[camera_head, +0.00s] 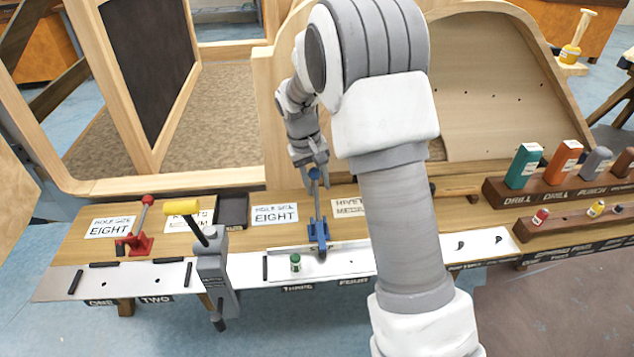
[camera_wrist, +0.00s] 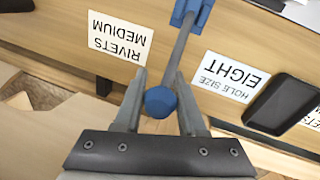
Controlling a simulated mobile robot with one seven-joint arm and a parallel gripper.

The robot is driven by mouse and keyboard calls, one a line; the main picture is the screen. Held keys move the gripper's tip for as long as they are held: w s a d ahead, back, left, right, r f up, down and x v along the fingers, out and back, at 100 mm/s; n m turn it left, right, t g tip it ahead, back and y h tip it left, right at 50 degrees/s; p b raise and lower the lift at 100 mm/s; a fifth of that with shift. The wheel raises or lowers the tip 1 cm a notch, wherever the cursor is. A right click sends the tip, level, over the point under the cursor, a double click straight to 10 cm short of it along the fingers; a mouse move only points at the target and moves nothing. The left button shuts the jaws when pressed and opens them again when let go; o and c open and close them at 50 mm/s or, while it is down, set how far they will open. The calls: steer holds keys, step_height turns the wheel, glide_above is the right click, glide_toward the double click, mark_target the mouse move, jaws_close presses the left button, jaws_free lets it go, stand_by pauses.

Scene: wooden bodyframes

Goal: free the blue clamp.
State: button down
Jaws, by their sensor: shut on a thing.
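In the wrist view, my gripper (camera_wrist: 160,92) has one finger on each side of the blue knob (camera_wrist: 160,102), and the lever runs up to the blue base (camera_wrist: 193,10). Whether the clamp's foot touches the plate is too small to tell.
A red clamp (camera_head: 136,243) and a grey clamp with a yellow handle (camera_head: 212,255) stand to the left. A dark flat device (camera_wrist: 283,104) lies beside the labels. Wooden racks with coloured blocks (camera_head: 560,162) are at right.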

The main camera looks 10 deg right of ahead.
mark_target(316, 194)
steer(key=shift+w+p, duration=0.1)
steer(key=shift+p, duration=0.35)
stand_by(0.5)
steer(key=shift+w+g+p, duration=0.1)
steer(key=shift+g+p, duration=0.2)
steer(key=shift+p, duration=0.1)
steer(key=shift+w+f+g+p, duration=0.2)
steer(key=shift+f+g+p, duration=0.25)
steer(key=shift+p, duration=0.3)
steer(key=shift+w+d+f, duration=0.1)
steer(key=shift+w+f, duration=0.1)
steer(key=shift+f, duration=0.6)
steer(key=shift+w+f, duration=0.2)
steer(key=shift+f, duration=0.6)
steer(key=shift+s+f, duration=0.1)
steer(key=shift+f, duration=0.4)
steer(key=shift+a+f, duration=0.1)
steer(key=shift+a, duration=0.2)
steer(key=c, duration=0.5)
jaws_free()
steer(key=shift+d+r, duration=0.15)
steer(key=shift+r, duration=0.05)
